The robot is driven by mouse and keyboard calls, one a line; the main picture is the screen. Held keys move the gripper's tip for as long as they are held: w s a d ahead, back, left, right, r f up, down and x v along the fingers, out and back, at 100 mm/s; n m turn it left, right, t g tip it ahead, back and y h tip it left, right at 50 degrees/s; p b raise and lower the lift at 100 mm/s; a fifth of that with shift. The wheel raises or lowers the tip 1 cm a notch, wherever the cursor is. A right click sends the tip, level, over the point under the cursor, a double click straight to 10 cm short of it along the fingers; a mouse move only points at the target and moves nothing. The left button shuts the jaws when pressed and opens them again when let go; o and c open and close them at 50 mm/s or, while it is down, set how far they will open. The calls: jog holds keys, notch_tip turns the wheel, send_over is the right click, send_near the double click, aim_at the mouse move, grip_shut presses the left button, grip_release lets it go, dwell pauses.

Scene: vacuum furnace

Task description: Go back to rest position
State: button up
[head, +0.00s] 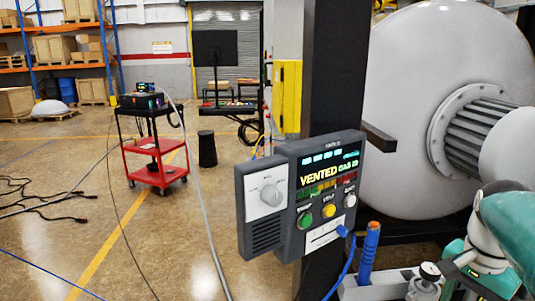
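I do not see my gripper's fingers in the head view. Teal and white rounded parts fill the bottom right corner, cut off by the picture's edge, and I cannot tell for sure whether they belong to my arm. A grey control panel (279,232) stands close in front on a dark post (338,75). Its screen (329,174) reads "VENTED". It has a knob (270,195) on the left and green, yellow and white buttons. The large pale round furnace door (410,90) stands behind it at the right.
A blue-handled tool (369,253) and a small gauge (430,271) stand at a pale ledge at the lower right. A red cart (155,147), black bin (207,149) and loose cables (45,190) are on the floor. The floor at left is mostly open.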

jog(key=s+a+f+n+t, duration=0.1)
jog(key=a+n+t, duration=0.1)
jog(key=a+n, duration=0.4)
jog(key=s+a+f+n+t, duration=0.1)
jog(key=a+n, duration=0.5)
jog(key=a, duration=0.8)
jog(key=shift+s+a+f+n+t, duration=0.35)
jog(key=shift+f+t, duration=0.35)
jog(key=shift+t, duration=0.4)
jog(key=shift+s, duration=0.1)
